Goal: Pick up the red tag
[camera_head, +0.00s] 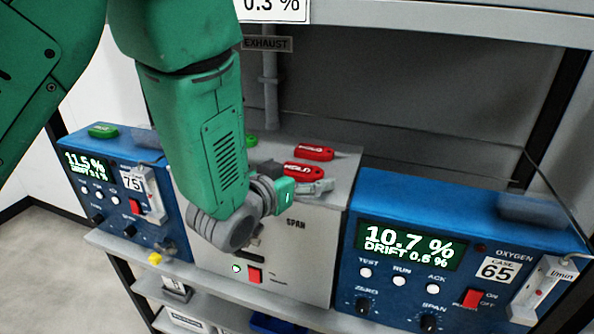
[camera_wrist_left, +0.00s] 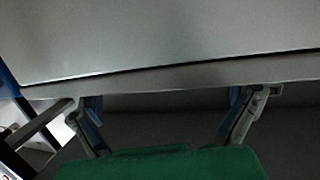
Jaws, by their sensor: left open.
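Two red tags lie on top of the grey centre box (camera_head: 340,180). The farther red tag (camera_head: 314,152) is clear of my arm. The nearer red tag (camera_head: 303,169) has white lettering, and my left gripper (camera_head: 318,187) is just in front of it, partly covering its near edge. I cannot tell whether they touch. In the left wrist view my left gripper (camera_wrist_left: 170,98) has its fingers spread wide, with nothing between them. That view shows a plain grey surface and no tag. My right gripper is not in view.
Blue analysers stand left (camera_head: 75,165) and right (camera_head: 400,208) of the centre box on a grey shelf (camera_head: 215,284). A green tag (camera_head: 103,131) lies on the left analyser; another (camera_head: 250,140) is partly behind my arm. A vertical pipe (camera_head: 270,95) rises behind the box.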

